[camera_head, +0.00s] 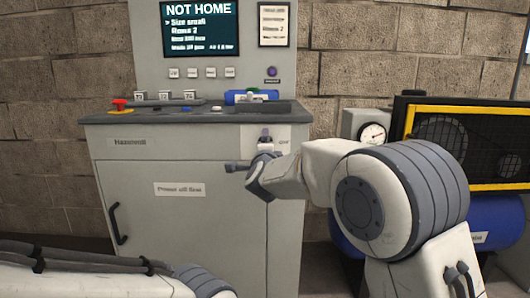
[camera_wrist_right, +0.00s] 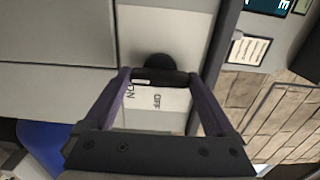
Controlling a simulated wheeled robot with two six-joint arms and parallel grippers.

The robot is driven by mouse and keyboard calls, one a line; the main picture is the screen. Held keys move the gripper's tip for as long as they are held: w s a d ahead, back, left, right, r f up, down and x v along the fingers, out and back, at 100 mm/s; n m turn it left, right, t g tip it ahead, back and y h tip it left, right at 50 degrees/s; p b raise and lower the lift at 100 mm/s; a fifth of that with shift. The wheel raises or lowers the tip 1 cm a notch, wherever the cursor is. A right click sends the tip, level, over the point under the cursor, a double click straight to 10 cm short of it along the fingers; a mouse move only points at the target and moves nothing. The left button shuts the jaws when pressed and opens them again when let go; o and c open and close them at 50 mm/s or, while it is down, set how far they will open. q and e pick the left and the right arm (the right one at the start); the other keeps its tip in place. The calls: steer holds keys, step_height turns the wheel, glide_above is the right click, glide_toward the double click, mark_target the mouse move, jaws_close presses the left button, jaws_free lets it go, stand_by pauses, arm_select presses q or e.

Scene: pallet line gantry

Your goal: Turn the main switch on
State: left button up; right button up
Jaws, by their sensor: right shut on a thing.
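The main switch shows in the right wrist view as a dark round knob with a dark bar handle (camera_wrist_right: 160,77) on a pale plate (camera_wrist_right: 185,35) on the cabinet front. Labels reading ON and OFF (camera_wrist_right: 157,101) show beside the handle. My right gripper (camera_wrist_right: 159,78) is shut on the handle, one finger at each end. In the head view the switch plate (camera_head: 284,136) is at the cabinet's upper right, and my right gripper (camera_head: 264,158) partly hides the switch. I cannot tell the handle's exact setting. My left gripper is out of view; only my left arm shows at the lower left.
The grey cabinet (camera_head: 140,215) carries a red emergency button (camera_head: 120,104), small switches and a screen (camera_head: 200,27) reading NOT HOME. At the right are a pressure gauge (camera_head: 373,133), a yellow-edged guard (camera_head: 480,187) and a blue tank (camera_head: 495,215).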

stand_by(0.4)
steer(key=o, duration=1.1)
steer(key=shift+c, duration=0.2)
steer(key=s+p, duration=0.1)
steer(key=s, duration=0.9)
steer(key=shift+s, duration=0.25)
steer(key=shift+w, duration=0.1)
steer(key=w, duration=1)
steer(key=shift+w+b, duration=0.2)
steer(key=shift+b, duration=0.25)
